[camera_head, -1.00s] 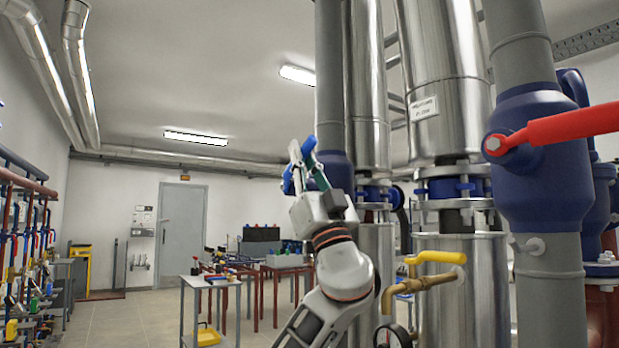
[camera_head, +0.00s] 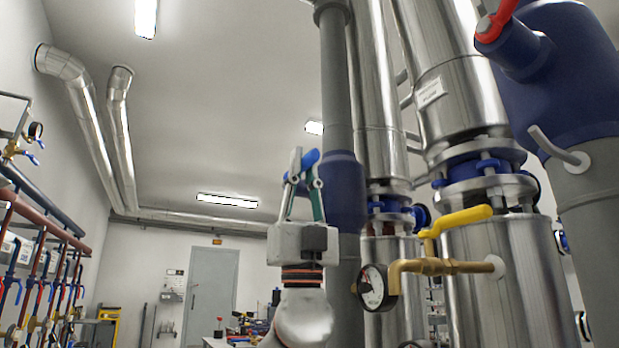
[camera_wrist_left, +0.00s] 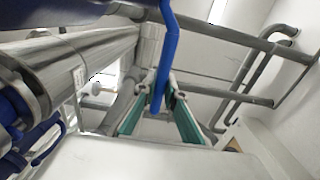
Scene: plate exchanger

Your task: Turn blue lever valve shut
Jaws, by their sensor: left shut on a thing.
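The blue lever (camera_head: 308,161) belongs by its place to the dark blue valve body (camera_head: 345,190) on the tall grey pipe. My left gripper (camera_head: 303,168) points up and is shut on the lever, with its green-sided fingers on either side of it. In the left wrist view the lever (camera_wrist_left: 167,45) runs as a long blue bar from the top down between the fingertips of the left gripper (camera_wrist_left: 160,88). The joint between lever and valve body is partly hidden. My right gripper is not in view.
To the right stand shiny metal columns (camera_head: 440,85) and a large blue valve with a red lever (camera_head: 495,22). A brass tap with a yellow handle (camera_head: 460,218) and a round gauge (camera_head: 374,288) stick out close right of my left arm. Left of the arm is open room.

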